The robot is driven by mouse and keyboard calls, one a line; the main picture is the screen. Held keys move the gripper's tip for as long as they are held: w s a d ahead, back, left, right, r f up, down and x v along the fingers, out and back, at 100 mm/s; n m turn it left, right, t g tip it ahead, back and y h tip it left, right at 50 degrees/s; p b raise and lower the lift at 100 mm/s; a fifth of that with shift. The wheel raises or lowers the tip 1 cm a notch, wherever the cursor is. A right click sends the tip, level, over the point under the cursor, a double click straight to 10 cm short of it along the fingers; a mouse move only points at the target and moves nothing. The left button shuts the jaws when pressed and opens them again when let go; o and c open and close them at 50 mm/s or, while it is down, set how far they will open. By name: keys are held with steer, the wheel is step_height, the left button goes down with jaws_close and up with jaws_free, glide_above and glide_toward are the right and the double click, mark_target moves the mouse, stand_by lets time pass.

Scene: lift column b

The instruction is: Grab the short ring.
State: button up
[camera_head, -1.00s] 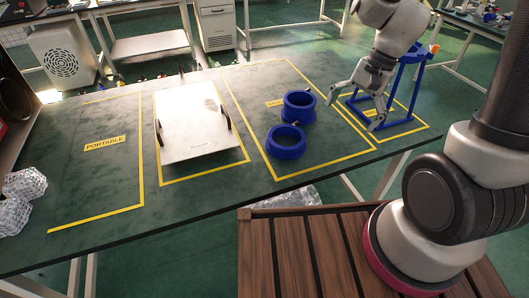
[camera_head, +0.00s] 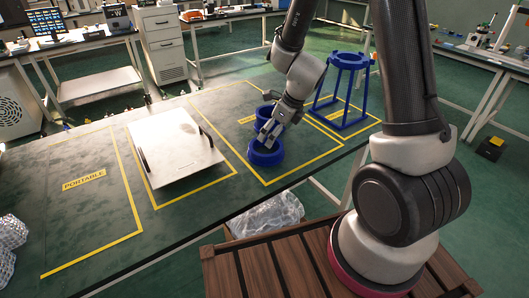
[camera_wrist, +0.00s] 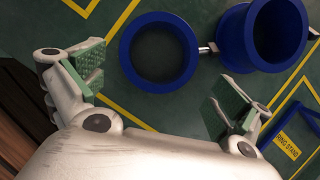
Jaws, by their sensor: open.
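The short ring (camera_head: 266,160) is a low blue ring on the green table, inside a yellow-taped area. In the wrist view the short ring (camera_wrist: 126,57) is seen from above, its round opening showing the table. My gripper (camera_head: 267,138) is just above it, partly covering it in the head view. In the wrist view my gripper (camera_wrist: 162,88) has its green-padded fingers wide apart, one to each lower side of the ring, with nothing between them. Contact with the ring cannot be told.
A taller blue ring (camera_wrist: 232,45) stands close by the short ring, behind it in the head view (camera_head: 263,111). A blue ring stand (camera_head: 351,62) is at right. A pale board with black handles (camera_head: 172,150) lies left. Crumpled clear plastic (camera_head: 268,216) is below the table edge.

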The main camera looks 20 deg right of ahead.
steer(key=x, duration=0.7)
steer(key=shift+w+f, duration=0.1)
steer(key=shift+f, duration=0.15)
steer(key=shift+a, duration=0.1)
steer(key=shift+c, duration=0.2)
steer(key=c, duration=0.8)
steer(key=shift+r, duration=0.1)
